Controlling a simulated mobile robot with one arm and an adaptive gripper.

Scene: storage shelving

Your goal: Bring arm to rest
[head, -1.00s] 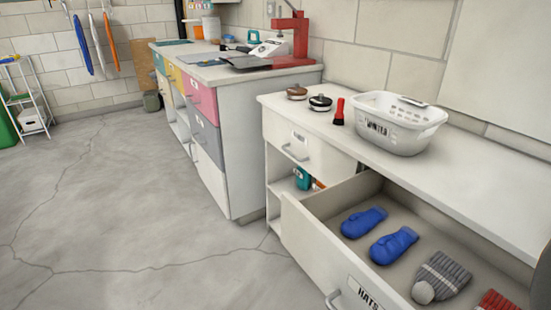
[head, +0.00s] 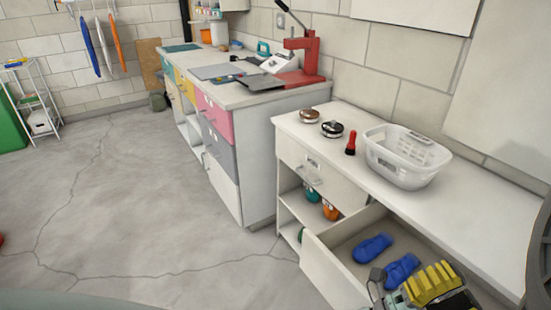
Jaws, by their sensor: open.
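My gripper (head: 428,285) shows at the lower right of the head view, a dark body with a yellow ridged part. It is open, and I see nothing held in it. It appears over or in front of the open drawer (head: 335,272), hiding the drawer's right part and front label. Two blue mittens (head: 372,248) lie inside the drawer, the nearer one partly behind my gripper.
A white basket (head: 405,160), a red-and-black item (head: 351,142) and two round lidded items (head: 331,129) stand on the white counter (head: 470,210). A second cabinet (head: 255,150) carries a red press (head: 303,60). The grey floor (head: 130,200) at left is clear.

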